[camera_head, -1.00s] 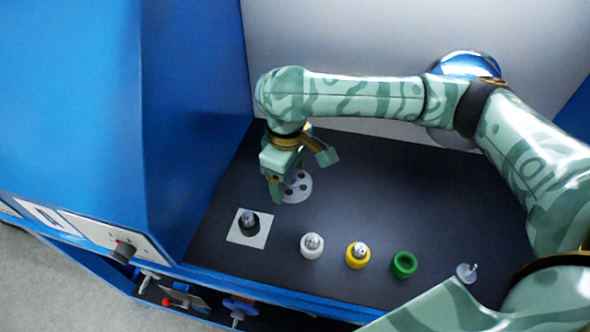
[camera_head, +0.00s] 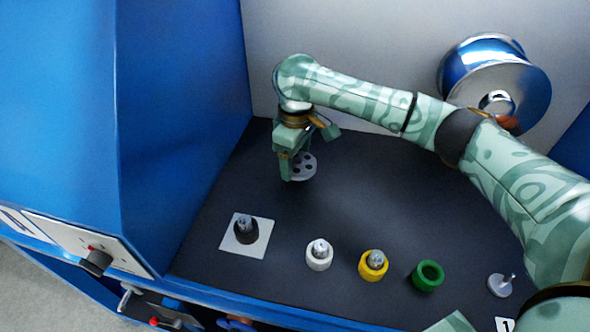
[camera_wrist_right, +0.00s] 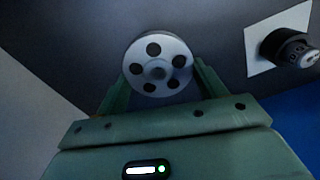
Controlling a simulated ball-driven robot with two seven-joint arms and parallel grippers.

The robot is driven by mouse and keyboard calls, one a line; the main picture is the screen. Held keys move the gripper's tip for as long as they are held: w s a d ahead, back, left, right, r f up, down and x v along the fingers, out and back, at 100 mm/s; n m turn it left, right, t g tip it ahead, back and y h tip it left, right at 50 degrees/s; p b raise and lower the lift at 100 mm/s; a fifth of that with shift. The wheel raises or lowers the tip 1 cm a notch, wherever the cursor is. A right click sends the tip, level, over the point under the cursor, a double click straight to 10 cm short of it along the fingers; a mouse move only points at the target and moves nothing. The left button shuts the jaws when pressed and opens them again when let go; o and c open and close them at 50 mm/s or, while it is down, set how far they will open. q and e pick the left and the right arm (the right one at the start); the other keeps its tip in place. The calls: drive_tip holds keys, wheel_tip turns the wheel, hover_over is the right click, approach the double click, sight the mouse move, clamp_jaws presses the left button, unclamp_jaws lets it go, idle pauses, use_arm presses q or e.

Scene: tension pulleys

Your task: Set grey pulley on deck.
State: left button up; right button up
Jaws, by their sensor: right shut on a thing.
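The grey pulley (camera_head: 303,167) is a round disc with several dark holes. My right gripper (camera_head: 293,170) is shut on it over the back left part of the dark deck (camera_head: 370,190). In the right wrist view the pulley (camera_wrist_right: 158,64) sits between the two fingers (camera_wrist_right: 160,85), its holed face towards the camera. The fingers partly hide its edge in the head view. I cannot tell whether the pulley touches the deck. My left gripper is not in view.
Along the front stand a black piece (camera_head: 246,229) on a white square, a white pulley (camera_head: 319,255), a yellow one (camera_head: 373,265), a green ring (camera_head: 427,275) and a pale disc with a pin (camera_head: 501,284). Blue housing (camera_head: 180,110) bounds the left. A chrome drum (camera_head: 495,85) is at the back wall.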

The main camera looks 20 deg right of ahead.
sight(296, 159)
drive_tip(key=f+b, duration=0.2)
drive_tip(key=f, duration=0.2)
drive_tip(key=shift+w+d+f+b, duration=0.1)
drive_tip(key=shift+w+b, duration=0.15)
drive_tip(key=shift+b, duration=0.15)
drive_tip(key=shift+r, duration=0.3)
drive_tip(key=shift+c, duration=0.4)
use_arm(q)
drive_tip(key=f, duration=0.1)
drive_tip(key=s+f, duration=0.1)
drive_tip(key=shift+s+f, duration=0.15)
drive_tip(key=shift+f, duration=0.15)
use_arm(e)
drive_tip(key=shift+s, duration=0.1)
use_arm(q)
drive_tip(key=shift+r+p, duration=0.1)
drive_tip(key=shift+p, duration=0.25)
use_arm(e)
drive_tip(key=shift+f, duration=0.1)
drive_tip(key=o, duration=1.2)
drive_tip(key=shift+c, duration=0.2)
use_arm(q)
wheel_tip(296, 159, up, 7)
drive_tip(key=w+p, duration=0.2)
drive_tip(key=p, duration=0.4)
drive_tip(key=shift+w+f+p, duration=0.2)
drive_tip(key=shift+p, duration=0.2)
use_arm(e)
wheel_tip(296, 159, up, 12)
drive_tip(key=shift+r, duration=0.15)
